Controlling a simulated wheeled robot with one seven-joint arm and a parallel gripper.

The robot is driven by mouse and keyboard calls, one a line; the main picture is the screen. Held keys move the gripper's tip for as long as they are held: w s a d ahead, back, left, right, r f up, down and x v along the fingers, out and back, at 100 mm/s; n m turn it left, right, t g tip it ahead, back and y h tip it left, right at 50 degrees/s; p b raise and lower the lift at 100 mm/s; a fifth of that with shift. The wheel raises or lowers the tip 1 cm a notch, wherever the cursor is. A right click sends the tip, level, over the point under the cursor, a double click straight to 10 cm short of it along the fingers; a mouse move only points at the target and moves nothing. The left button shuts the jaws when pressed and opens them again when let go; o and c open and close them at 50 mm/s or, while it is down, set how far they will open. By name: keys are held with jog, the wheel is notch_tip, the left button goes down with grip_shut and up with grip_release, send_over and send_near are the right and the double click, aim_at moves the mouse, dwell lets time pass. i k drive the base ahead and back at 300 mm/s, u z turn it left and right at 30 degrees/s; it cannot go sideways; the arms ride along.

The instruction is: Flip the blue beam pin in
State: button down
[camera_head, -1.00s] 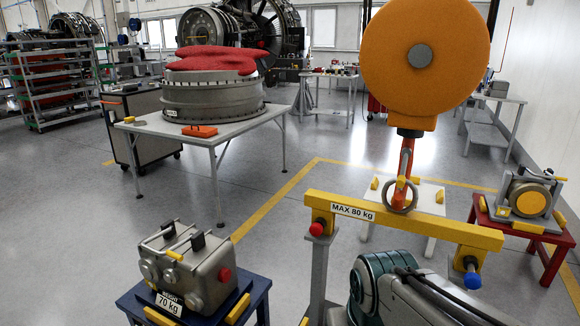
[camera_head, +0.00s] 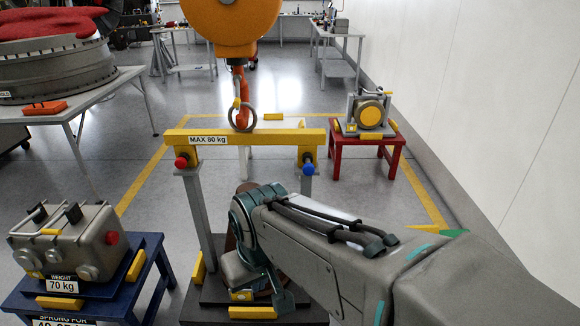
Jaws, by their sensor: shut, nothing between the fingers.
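The blue beam pin (camera_head: 309,169) sticks out toward me near the right end of the yellow lifting beam (camera_head: 247,137), which is marked MAX 80 kg. A red pin (camera_head: 181,162) shows at the beam's left end. The beam rests level over grey posts, and the orange hook (camera_head: 241,92) meets the ring above its middle. My arm reaches in from the lower right, and its bent joint is below and left of the blue pin. I cannot make out my gripper's fingers; the arm appears to hide them. Nothing is seen touching the blue pin.
A grey box (camera_head: 70,240) labelled 70 kg sits on a blue stand (camera_head: 150,262) at the left. A red table (camera_head: 368,142) carries another unit (camera_head: 369,113) at the back right. A white wall (camera_head: 490,100) bounds the right side. Open floor lies between the beam and the red table.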

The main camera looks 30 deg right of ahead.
aim_at(308, 168)
jog(key=z, duration=0.55)
jog(key=i, duration=0.45)
jog(key=z, duration=1.95)
jog(key=k, duration=1.05)
jog(key=u, duration=0.95)
jog(key=i, duration=0.55)
